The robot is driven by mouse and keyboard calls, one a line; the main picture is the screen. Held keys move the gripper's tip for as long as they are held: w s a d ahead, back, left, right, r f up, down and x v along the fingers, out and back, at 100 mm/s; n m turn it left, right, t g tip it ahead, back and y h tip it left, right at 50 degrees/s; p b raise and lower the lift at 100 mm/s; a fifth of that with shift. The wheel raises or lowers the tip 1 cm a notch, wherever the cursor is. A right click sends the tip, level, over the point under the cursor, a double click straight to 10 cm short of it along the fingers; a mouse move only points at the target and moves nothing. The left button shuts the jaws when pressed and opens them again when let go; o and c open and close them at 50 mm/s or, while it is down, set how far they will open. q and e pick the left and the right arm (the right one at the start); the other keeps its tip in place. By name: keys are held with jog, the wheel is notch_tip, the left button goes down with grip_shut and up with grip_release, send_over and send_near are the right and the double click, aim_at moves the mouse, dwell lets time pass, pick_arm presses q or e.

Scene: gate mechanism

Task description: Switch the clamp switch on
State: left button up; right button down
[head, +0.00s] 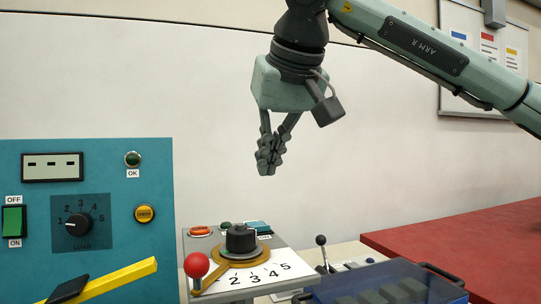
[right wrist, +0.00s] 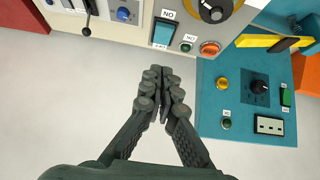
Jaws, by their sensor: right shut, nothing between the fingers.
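My right gripper (head: 268,166) is shut and empty, pointing down in the air above the grey dial console (head: 300,258). Its closed fingers also show in the right wrist view (right wrist: 163,92). A blue rocker switch (right wrist: 165,32) with labels at both ends sits on the console; it shows small behind the black knob in the head view (head: 258,226). A green rocker switch (head: 14,220), marked OFF above and ON below, is on the teal panel (head: 110,170). No label reading "clamp" is legible. My left gripper is not in view.
The console has a red-ball lever (head: 196,266), a black knob (head: 240,238) and an orange button (head: 201,231). A yellow bar (head: 112,280) juts from the teal panel. A blue bin (head: 385,285) and red table (head: 470,250) are at right. Air around the gripper is clear.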

send_over(260, 226)
jog(key=f, duration=0.4)
jog(key=shift+s+d+f, duration=0.1)
jog(key=shift+s+f, duration=0.25)
jog(key=shift+f, duration=0.05)
jog(key=f, duration=0.3)
jog(key=shift+s+d+f, duration=0.1)
jog(key=shift+s+f, duration=0.05)
jog(key=shift+s, duration=0.05)
jog(key=shift+f, duration=0.35)
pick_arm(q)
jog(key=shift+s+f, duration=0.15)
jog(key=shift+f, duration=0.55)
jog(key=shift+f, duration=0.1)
pick_arm(e)
jog(key=shift+f, duration=0.2)
jog(key=f+b, duration=0.1)
jog(key=b, duration=0.1)
jog(key=shift+s+t+b, duration=0.2)
jog(key=shift+t+b, duration=0.2)
pick_arm(q)
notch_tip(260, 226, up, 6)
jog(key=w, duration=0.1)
jog(key=shift+p, duration=0.35)
pick_arm(e)
jog(key=shift+r, duration=0.3)
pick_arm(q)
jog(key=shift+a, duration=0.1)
pick_arm(e)
jog(key=shift+r, duration=0.1)
